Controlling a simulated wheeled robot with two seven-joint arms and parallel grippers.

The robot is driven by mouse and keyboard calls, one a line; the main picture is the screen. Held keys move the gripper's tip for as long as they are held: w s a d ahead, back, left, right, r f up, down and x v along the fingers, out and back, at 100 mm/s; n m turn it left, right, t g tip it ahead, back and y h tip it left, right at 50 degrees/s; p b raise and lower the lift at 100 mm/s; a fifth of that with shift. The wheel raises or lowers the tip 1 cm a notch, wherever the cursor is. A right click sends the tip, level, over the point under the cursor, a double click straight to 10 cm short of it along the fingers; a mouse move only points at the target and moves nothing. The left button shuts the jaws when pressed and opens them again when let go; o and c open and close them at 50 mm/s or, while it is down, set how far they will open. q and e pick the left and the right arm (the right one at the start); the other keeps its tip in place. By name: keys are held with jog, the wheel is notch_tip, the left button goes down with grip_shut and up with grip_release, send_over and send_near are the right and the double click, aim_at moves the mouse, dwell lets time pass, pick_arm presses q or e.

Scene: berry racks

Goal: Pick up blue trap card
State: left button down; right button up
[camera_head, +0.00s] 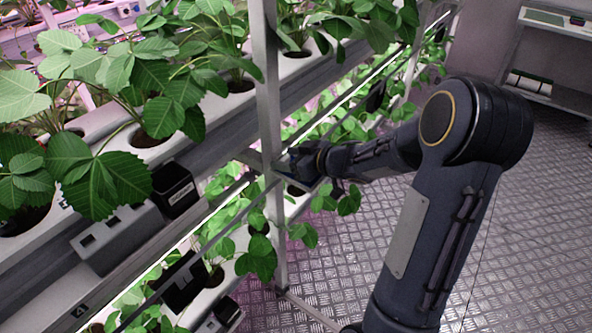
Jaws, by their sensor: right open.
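My right arm comes in from the lower right and reaches left to the rack's upright post (268,110). My right gripper (293,166) is at the post, small and dark against the leaves, with its jaws open. A small bluish patch (284,169) shows right at the fingertips, beside the post. It may be the blue trap card, but it is too small and too covered by the gripper to be sure. I cannot tell whether the fingers touch it. My left gripper is out of view.
Plant racks with white troughs (150,150) and leafy plants fill the left and middle. The metal floor (345,262) is clear to the right. A grey shelf unit (545,95) stands at the back right.

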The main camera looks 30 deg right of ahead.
jog(key=shift+c, duration=0.4)
jog(key=c, duration=1)
jog(key=shift+o, duration=0.2)
